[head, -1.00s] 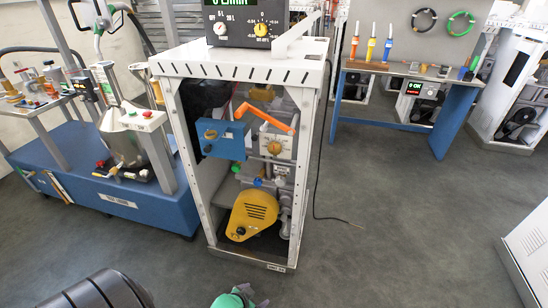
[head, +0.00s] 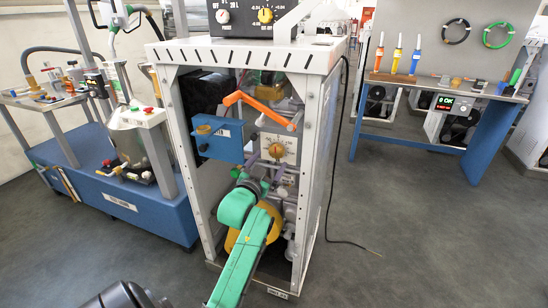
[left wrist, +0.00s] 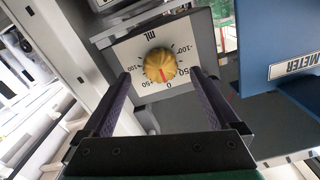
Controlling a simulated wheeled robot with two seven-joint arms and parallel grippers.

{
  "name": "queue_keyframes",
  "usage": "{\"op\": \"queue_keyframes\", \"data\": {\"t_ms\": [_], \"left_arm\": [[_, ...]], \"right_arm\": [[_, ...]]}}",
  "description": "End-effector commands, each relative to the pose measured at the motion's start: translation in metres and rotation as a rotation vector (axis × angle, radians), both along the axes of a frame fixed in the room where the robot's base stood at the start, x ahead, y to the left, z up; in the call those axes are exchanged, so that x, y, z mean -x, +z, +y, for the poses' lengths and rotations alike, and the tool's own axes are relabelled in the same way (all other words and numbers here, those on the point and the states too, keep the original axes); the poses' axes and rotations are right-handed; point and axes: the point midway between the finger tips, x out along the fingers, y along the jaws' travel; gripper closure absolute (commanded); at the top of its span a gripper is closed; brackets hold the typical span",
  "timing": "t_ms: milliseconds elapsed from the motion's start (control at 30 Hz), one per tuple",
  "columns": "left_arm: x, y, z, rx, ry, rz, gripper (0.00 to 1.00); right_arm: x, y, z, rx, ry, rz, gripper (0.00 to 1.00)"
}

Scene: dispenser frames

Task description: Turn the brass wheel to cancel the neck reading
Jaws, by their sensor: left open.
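The brass wheel (head: 277,143) sits on a white dial plate (head: 286,155) inside the dispenser frame. In the left wrist view the wheel (left wrist: 160,65) is a ribbed yellow knob with a red mark pointing near the 0 of an upside-down mL scale. My left gripper (head: 263,165) is just below the dial, on a green arm. In the left wrist view its dark purple fingers (left wrist: 160,74) are open, one on each side of the wheel, with a gap visible on both sides. My right gripper is not in view.
A blue meter box (head: 220,140) is left of the dial; it is at right in the left wrist view (left wrist: 288,62). An orange lever (head: 259,110) crosses above the dial. White frame posts (head: 315,180) flank the opening. A yellow housing (head: 236,240) is below, partly behind my arm.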

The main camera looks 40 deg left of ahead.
Motion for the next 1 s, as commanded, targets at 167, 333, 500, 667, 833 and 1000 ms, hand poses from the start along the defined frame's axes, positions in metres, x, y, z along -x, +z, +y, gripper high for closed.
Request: {"op": "queue_keyframes", "data": {"t_ms": [167, 333, 500, 667, 833, 1000], "left_arm": [[-0.030, 0.000, 0.010, 0.002, -0.001, 0.000, 0.05], [-0.037, -0.001, 0.012, 0.001, -0.001, 0.001, 0.05], [-0.036, -0.001, 0.012, 0.001, -0.001, 0.001, 0.12], [-0.036, -0.001, 0.012, 0.001, -0.001, 0.001, 0.74], [-0.036, 0.000, 0.012, 0.003, -0.001, 0.000, 0.91], [-0.036, 0.001, 0.012, 0.028, -0.001, -0.008, 0.91]], "right_arm": [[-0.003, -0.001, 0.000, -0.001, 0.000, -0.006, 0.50], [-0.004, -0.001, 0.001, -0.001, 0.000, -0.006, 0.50], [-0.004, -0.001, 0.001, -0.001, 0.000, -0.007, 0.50], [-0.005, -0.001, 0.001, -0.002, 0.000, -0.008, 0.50], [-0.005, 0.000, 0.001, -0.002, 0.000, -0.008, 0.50], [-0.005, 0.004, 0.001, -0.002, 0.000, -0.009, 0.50]]}}
